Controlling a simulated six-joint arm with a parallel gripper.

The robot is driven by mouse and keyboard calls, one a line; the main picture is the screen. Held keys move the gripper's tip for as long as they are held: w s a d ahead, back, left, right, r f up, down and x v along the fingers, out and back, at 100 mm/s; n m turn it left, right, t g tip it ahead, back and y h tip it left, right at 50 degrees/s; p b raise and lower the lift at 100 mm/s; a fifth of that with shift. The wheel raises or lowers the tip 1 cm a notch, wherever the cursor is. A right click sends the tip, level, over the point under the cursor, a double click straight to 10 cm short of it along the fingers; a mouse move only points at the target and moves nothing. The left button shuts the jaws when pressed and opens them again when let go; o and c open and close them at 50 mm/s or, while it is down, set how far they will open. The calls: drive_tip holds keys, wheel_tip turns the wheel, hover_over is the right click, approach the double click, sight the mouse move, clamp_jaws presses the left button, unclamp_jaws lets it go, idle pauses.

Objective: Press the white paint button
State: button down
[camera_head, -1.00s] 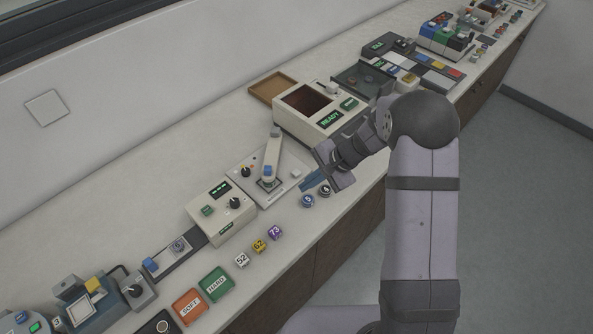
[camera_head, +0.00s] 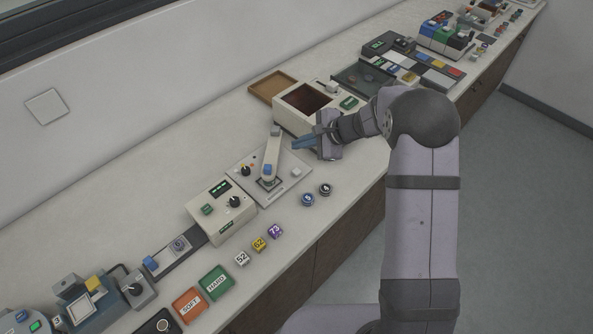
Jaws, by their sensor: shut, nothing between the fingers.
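A small white button (camera_head: 297,172) sits at the right side of the grey base plate (camera_head: 282,186) of a press. The press has a pale lever arm (camera_head: 272,152) with a blue part at its near end, and a dark knob at its left. My gripper (camera_head: 294,144) is shut and empty, with its blue fingers pointing left. In the picture it lies just above the white button and right of the lever arm, in front of the cream box. Its height over the plate is hard to tell. The button is in plain view, apart from the fingers.
An open cream box (camera_head: 302,98) stands behind my gripper. A cream control box (camera_head: 222,210) stands left of the press. Two round dark pieces (camera_head: 308,200) and several numbered cubes (camera_head: 259,244) lie along the front of the counter. Some bare counter lies between them.

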drive_tip(key=shift+f, duration=0.15)
wheel_tip(320, 180, down, 8)
drive_tip(key=b, duration=0.5)
drive_tip(key=shift+r, duration=0.25)
drive_tip(key=shift+f+b, duration=0.5)
drive_tip(key=shift+b, duration=0.25)
drive_tip(key=shift+f+b, duration=0.95)
drive_tip(key=shift+b, duration=0.2)
idle(1.9)
drive_tip(key=shift+r, duration=0.2)
drive_tip(key=shift+r+p, duration=0.6)
drive_tip(key=shift+r, duration=0.15)
drive_tip(key=shift+r, duration=0.1)
drive_tip(key=shift+r+p, duration=1.7)
drive_tip(key=shift+r, duration=0.75)
